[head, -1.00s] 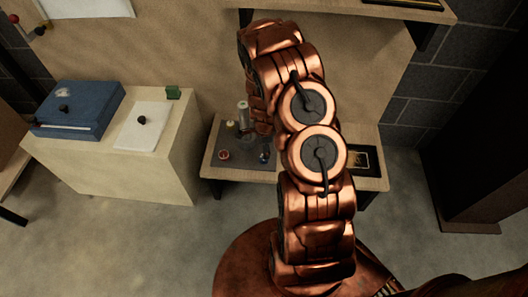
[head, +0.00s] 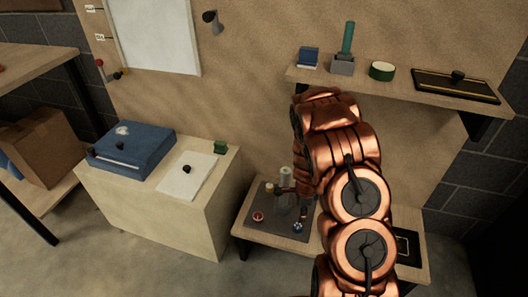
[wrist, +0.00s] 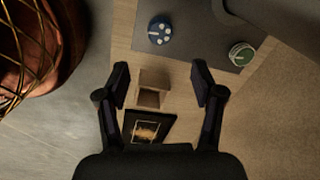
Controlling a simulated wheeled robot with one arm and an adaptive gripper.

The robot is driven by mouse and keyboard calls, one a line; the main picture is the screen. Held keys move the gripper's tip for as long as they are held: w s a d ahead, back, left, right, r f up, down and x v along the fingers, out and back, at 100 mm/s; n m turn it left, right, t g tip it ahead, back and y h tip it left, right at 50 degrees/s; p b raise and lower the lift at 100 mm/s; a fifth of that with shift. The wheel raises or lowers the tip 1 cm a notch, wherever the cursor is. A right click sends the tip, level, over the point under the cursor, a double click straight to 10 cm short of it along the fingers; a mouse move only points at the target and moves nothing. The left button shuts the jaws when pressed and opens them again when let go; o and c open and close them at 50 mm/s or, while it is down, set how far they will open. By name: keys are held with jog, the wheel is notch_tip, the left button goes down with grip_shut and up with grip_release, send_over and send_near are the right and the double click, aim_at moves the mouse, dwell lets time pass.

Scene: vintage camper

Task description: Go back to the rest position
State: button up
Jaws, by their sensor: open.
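My gripper (wrist: 161,78) is open in the wrist view, its two dark fingers spread wide apart with nothing held. It points down over a low wooden bench (wrist: 122,45). A small open wooden box (wrist: 153,88) appears between and below the fingers; I cannot tell the height gap. My copper arm stands in the right half of the head view, and its links hide most of my gripper there.
A dark mat (head: 262,226) on the bench (head: 268,243) carries small items, including a blue round piece (wrist: 159,31) and a green-rimmed one (wrist: 241,54). A black framed picture (wrist: 150,128) lies nearby. A cabinet (head: 150,212) stands left, a wall shelf (head: 400,88) above.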

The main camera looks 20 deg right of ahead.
jog(key=s+a+r+n, duration=0.3)
jog(key=a+r+n, duration=0.15)
jog(key=r, duration=0.25)
jog(key=s+a+r+n+g+y, duration=0.1)
jog(key=s+a+r+n, duration=0.2)
jog(key=a+r, duration=0.4)
jog(key=s+a+r+n, duration=0.4)
jog(key=r, duration=0.4)
jog(key=s+a+r+n+g, duration=0.1)
jog(key=s+a+r+n, duration=0.1)
jog(key=s+r+n, duration=0.35)
jog(key=s+a+r+n+g, duration=0.1)
jog(key=s+r+n, duration=0.1)
jog(key=s, duration=0.6)
jog(key=s+a+r+n, duration=0.2)
jog(key=s+r+n, duration=0.15)
jog(key=s, duration=0.25)
jog(key=s+p+v, duration=0.2)
jog(key=p+v, duration=0.7)
jog(key=s+a+r+p+v, duration=0.1)
jog(key=s+p+v, duration=0.1)
jog(key=p+v, duration=0.8)
jog(key=shift+s+a+r+t+h, duration=0.15)
jog(key=shift+a+r+t+h, duration=0.15)
jog(key=shift+h, duration=0.1)
jog(key=shift+d, duration=0.1)
